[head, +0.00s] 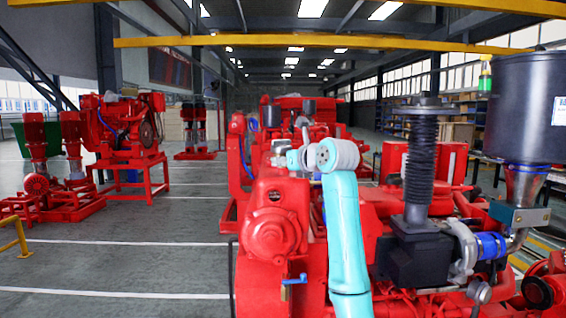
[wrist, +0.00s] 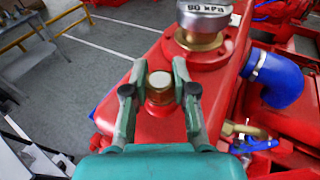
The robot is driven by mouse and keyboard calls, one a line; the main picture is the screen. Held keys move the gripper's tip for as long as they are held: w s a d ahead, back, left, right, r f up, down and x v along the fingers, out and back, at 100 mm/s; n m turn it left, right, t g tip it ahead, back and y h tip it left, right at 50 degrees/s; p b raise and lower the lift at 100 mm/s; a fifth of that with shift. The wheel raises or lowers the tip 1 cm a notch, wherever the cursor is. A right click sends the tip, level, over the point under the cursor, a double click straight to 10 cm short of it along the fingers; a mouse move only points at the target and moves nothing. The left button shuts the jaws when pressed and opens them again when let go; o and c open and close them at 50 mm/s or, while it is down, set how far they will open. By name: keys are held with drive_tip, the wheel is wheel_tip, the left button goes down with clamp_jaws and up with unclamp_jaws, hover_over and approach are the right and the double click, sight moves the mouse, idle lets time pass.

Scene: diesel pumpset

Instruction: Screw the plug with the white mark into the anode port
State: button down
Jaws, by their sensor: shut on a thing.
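The plug (wrist: 160,80) is a brass piece with a pale, white-marked top, seen in the wrist view. My gripper (wrist: 159,92) is shut on it, with one teal finger on each side. The plug stands roughly upright over the red top of the header tank (wrist: 165,129). The fingers and plug hide the anode port, so I cannot tell whether the plug's lower end is in it. In the head view my teal arm reaches over the red engine, and the fingertips and plug are not visible.
A silver pressure cap (wrist: 204,17) marked 90 kPa stands on a brass neck just beyond the plug. A blue hose (wrist: 281,79) and a brass valve (wrist: 243,130) lie to the right. A black air filter (head: 528,105) rises at right in the head view.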

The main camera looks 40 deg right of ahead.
drive_tip(key=shift+f, duration=0.15)
drive_tip(key=c, duration=1.1)
unclamp_jaws()
drive_tip(key=shift+o, duration=0.2)
drive_tip(key=shift+d, duration=0.1)
drive_tip(key=shift+d+n+y, duration=0.1)
drive_tip(key=shift+n+y, duration=0.7)
drive_tip(key=shift+y, duration=0.3)
drive_tip(key=n+y, duration=0.2)
drive_tip(key=n+g+y, duration=0.1)
drive_tip(key=n+y, duration=0.1)
drive_tip(key=y, duration=0.1)
drive_tip(key=shift+g+y, duration=0.3)
drive_tip(key=n+g+y, duration=0.5)
drive_tip(key=n+y, duration=0.1)
